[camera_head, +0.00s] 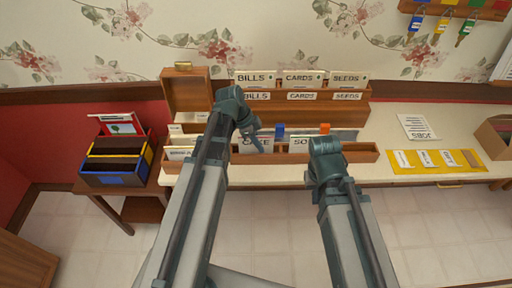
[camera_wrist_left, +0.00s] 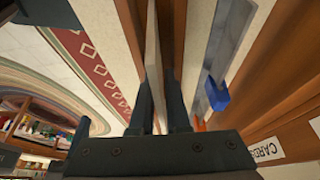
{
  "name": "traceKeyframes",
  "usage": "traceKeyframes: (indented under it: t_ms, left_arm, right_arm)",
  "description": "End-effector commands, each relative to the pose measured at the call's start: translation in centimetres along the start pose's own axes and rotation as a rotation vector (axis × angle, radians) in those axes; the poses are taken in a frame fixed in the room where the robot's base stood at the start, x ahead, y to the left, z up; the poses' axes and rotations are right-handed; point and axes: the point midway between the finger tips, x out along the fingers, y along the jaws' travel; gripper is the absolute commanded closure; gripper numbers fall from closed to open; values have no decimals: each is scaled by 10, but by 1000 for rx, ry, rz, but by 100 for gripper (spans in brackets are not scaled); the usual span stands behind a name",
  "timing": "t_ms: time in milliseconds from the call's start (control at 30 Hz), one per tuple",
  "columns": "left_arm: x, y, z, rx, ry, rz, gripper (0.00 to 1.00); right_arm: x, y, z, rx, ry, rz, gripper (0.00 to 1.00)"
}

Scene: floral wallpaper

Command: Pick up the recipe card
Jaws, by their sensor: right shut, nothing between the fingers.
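My right gripper (camera_head: 325,160) is shut and empty at the tray's front right. A divider beginning "SO" (camera_head: 300,142) stands beside it, partly covered.
An open wooden box (camera_head: 188,90) stands behind left. A tiered rack (camera_head: 300,110) holds BILLS, CARDS and SEEDS dividers. A yellow mat (camera_head: 437,168) and paper (camera_head: 416,127) lie right; a dark organizer (camera_head: 115,165) stands left.

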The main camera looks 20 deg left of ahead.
Motion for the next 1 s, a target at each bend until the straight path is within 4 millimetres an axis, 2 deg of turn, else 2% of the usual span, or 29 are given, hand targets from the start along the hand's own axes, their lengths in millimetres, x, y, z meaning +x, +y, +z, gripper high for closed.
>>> traceKeyframes:
  t_ms: [667,733,1000]
  left_arm:
    - [4,0,2,0,0,0,86]
    - [4,0,2,0,0,0,99]
    - [4,0,2,0,0,0,100]
  right_arm:
    - [5,0,0,0,0,0,100]
    - [5,0,0,0,0,0,100]
    - [5,0,0,0,0,0,100]
